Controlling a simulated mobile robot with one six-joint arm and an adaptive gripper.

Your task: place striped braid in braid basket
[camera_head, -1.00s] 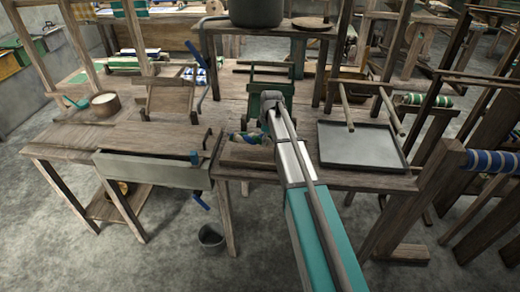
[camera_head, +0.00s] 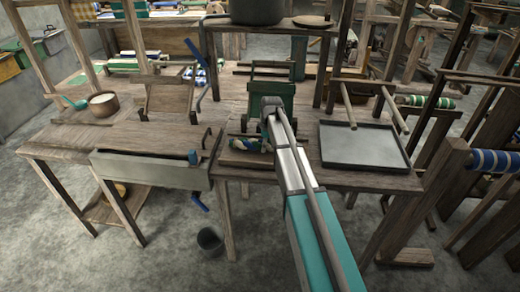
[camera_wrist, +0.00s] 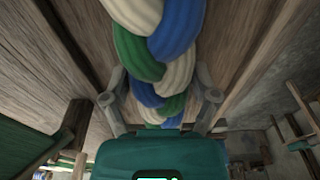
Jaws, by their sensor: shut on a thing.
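The striped braid (camera_wrist: 165,45), with thick green, blue and cream strands, fills the upper middle of the wrist view. It runs down between the two fingers of my gripper (camera_wrist: 161,98), which is shut on it. In the head view a small part of the braid (camera_head: 246,145) shows just left of my arm, near the front edge of the wooden table. My gripper is mostly hidden behind my arm there. I cannot pick out the braid basket for certain in either view.
A flat grey tray (camera_head: 363,146) lies right of my arm. A green stand (camera_head: 272,88) is behind it. A grey trough (camera_head: 150,170) hangs at the table front, and a bucket (camera_head: 210,241) stands on the floor. Wooden posts crowd the right side.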

